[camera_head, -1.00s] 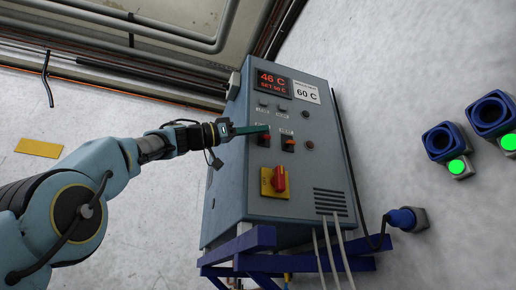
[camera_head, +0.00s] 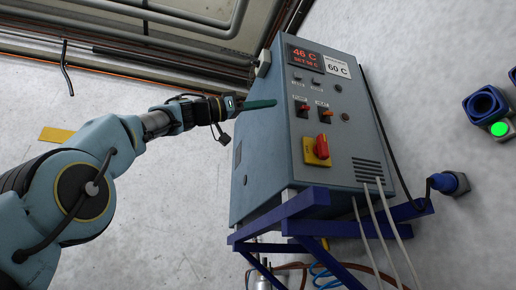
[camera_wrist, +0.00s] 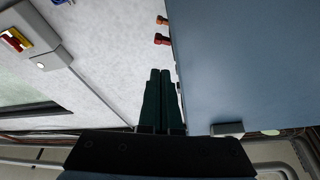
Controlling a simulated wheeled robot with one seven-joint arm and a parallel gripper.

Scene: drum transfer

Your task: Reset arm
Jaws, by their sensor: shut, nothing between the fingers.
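My gripper (camera_head: 259,104) is shut and empty, its green fingers pointing right beside the left side of the grey-blue control cabinet (camera_head: 262,170). In the wrist view the fingers of my gripper (camera_wrist: 158,80) lie together, next to the cabinet's side wall (camera_wrist: 245,65). The cabinet front has a red display (camera_head: 305,56) reading 46 C and a 60 C label (camera_head: 338,67). Two orange-red switches (camera_head: 303,109) sit below, and they also stick out past the cabinet edge in the wrist view (camera_wrist: 162,39). A red rotary switch on a yellow plate (camera_head: 317,150) is lower down.
The cabinet rests on a blue frame (camera_head: 300,229), with pale cables hanging below. Blue sockets (camera_head: 486,104) with a green light and a blue plug (camera_head: 449,183) are on the right. A yellow patch (camera_head: 56,135) lies at left. Open pale space lies below my arm.

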